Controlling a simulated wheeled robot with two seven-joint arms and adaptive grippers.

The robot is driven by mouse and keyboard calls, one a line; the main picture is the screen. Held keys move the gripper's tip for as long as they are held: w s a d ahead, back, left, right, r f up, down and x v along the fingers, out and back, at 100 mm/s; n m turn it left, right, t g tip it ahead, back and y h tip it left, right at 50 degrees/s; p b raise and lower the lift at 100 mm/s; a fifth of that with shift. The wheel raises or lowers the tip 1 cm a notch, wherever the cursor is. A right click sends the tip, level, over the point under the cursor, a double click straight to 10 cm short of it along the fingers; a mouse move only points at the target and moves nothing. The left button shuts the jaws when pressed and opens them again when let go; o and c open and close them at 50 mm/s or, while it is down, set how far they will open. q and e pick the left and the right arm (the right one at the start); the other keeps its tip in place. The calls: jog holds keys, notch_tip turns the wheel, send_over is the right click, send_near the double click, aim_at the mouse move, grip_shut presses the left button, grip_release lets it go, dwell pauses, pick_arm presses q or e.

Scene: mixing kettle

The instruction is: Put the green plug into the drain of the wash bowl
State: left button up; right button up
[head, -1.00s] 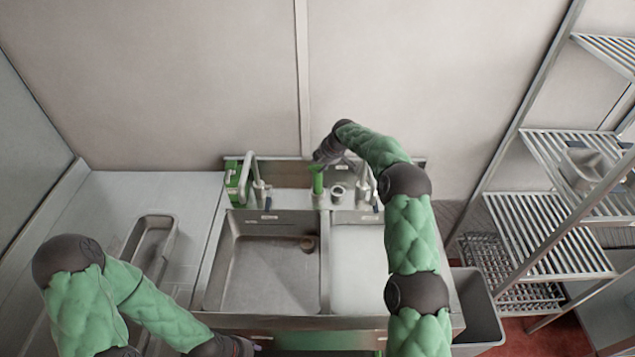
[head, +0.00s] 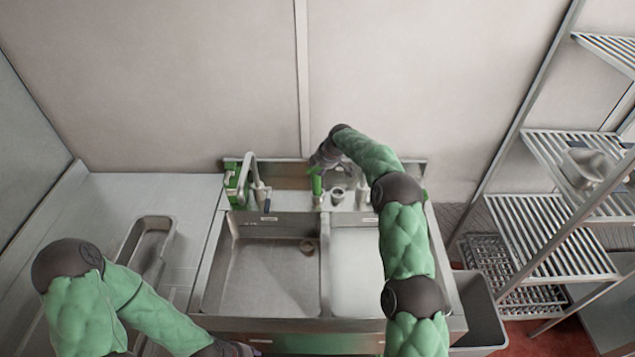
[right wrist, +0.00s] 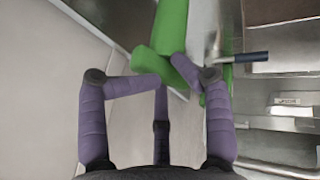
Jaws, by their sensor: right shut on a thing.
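The green plug (head: 316,186) looks like an upright green piece on the ledge behind the sink, between the two bowls. My right gripper (head: 316,168) is at its top, shut on it. In the right wrist view, the purple fingers (right wrist: 172,76) close on a green part (right wrist: 185,72), with a larger green block just beyond. The plug's lower end is not clear. The left bowl (head: 262,285) is empty and shows a round drain (head: 308,246) at its back right corner. The right bowl (head: 352,280) looks pale inside, its drain unseen. Labels are unreadable. My left gripper (head: 236,349) is at the bottom edge, its fingers unclear.
A tap (head: 250,180) and a green box (head: 231,185) stand at the ledge's left; another tap stands right. A small metal cup (head: 337,195) is beside the plug. A divider separates the bowls. A wire shelf (head: 550,225) and grey bin (head: 480,305) are at right.

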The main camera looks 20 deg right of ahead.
jog(key=shift+s+a+f, duration=0.1)
jog(key=shift+s+f, duration=0.05)
jog(key=shift+f, duration=0.3)
jog(key=shift+r, duration=0.5)
grip_shut()
jog(key=shift+w+d+r+p, duration=0.15)
jog(key=shift+r+p, duration=0.5)
jog(key=shift+r, duration=1.05)
jog(key=shift+w+d+r+p, duration=0.15)
jog(key=shift+r+p, duration=0.45)
jog(key=shift+r, duration=1.1)
jog(key=shift+a, duration=0.15)
